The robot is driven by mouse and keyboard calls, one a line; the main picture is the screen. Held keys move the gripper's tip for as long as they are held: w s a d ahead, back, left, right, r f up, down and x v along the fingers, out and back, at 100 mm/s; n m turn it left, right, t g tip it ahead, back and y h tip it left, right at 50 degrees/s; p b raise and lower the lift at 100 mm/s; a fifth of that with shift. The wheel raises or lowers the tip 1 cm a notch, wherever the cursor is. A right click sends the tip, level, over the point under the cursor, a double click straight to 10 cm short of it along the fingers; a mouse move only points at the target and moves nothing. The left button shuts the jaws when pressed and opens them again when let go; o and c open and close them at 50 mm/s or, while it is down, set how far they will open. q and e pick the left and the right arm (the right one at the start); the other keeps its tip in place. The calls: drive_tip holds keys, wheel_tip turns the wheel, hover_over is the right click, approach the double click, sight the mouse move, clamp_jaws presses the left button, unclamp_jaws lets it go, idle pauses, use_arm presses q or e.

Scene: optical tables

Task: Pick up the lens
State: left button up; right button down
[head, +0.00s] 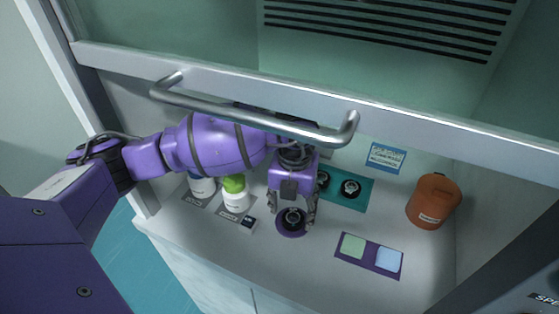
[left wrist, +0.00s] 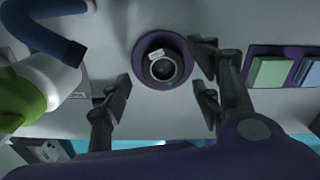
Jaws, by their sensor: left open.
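The lens (head: 293,217) is a small round black-rimmed piece on a round purple pad (head: 291,233) on the cabinet's work surface. In the left wrist view the lens (left wrist: 162,67) shows its glassy face and a small pale label on its rim, and sits ahead of the fingertips. My left gripper (head: 292,211) is open above the pad, with its fingers to either side of the lens. In the left wrist view the open fingers (left wrist: 163,90) hold nothing. Whether they are level with the lens is hard to tell. My right gripper is not in view.
A green-capped white bottle (head: 235,198) stands just left of the gripper. A teal mat (head: 361,203) with black round parts (head: 350,188) lies behind. A purple tray (head: 368,265) with green and blue squares is front right. An orange container (head: 433,201) stands right. A raised sash handle (head: 250,118) crosses above my arm.

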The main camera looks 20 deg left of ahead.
sight(292, 220)
use_arm(q)
wheel_tip(292, 220, down, 2)
drive_tip(key=shift+f+b, duration=0.25)
drive_tip(key=shift+b, duration=0.05)
drive_tip(key=shift+f, duration=0.1)
drive_tip(key=shift+w+r, duration=0.1)
drive_tip(key=shift+r, duration=0.15)
drive_tip(key=shift+c, duration=0.8)
drive_tip(key=c, duration=1.1)
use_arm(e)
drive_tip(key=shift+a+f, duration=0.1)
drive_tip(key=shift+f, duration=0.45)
use_arm(q)
drive_tip(key=shift+c, duration=0.2)
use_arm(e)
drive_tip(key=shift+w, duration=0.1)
